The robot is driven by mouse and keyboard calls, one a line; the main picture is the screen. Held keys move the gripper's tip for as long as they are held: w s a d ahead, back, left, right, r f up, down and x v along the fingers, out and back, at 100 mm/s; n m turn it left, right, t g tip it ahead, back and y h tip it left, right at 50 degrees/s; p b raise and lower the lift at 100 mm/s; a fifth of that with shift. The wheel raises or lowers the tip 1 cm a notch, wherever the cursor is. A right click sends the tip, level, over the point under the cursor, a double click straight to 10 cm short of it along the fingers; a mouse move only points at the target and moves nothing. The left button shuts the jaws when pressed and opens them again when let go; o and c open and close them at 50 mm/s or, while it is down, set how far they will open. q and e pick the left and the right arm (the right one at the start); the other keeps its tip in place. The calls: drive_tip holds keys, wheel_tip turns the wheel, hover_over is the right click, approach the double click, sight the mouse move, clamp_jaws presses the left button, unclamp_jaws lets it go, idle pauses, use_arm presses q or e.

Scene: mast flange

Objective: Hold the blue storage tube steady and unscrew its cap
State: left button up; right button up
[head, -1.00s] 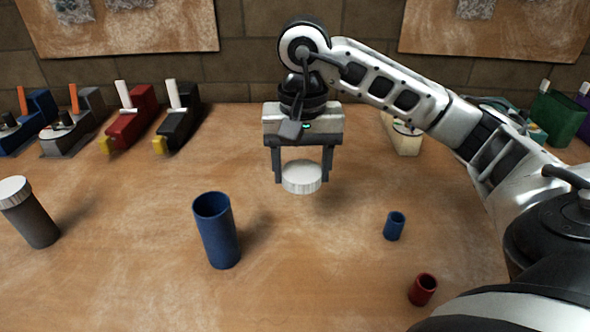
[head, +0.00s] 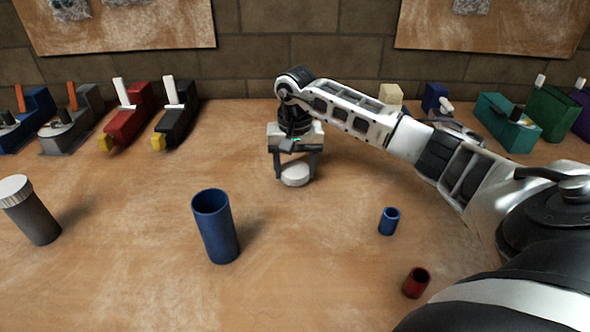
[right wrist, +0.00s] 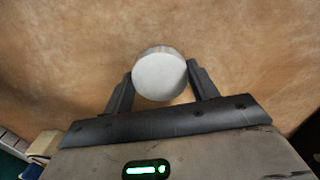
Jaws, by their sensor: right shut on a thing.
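The blue storage tube (head: 217,230) stands upright on the table in the head view, its top open and uncapped. The white cap (head: 295,176) is between the fingers of my right gripper (head: 295,172), which is shut on it. The gripper points down, behind and to the right of the tube, low over the table or at its surface; I cannot tell whether the cap touches. The cap (right wrist: 160,76) also shows as a pale disc between both fingers in the right wrist view. My left gripper is not in view.
A grey tube with a white cap (head: 32,212) stands at the left. A small blue cup (head: 389,221) and a small red cup (head: 416,282) stand at the right. Several coloured tools (head: 130,118) line the back. The table between tube and gripper is clear.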

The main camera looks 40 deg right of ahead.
sight(295, 170)
drive_tip(key=shift+f, duration=0.65)
drive_tip(key=shift+f, duration=0.2)
drive_tip(key=o, duration=1.1)
drive_tip(key=shift+r, duration=0.1)
wheel_tip(295, 170, up, 12)
drive_tip(key=shift+r, duration=0.1)
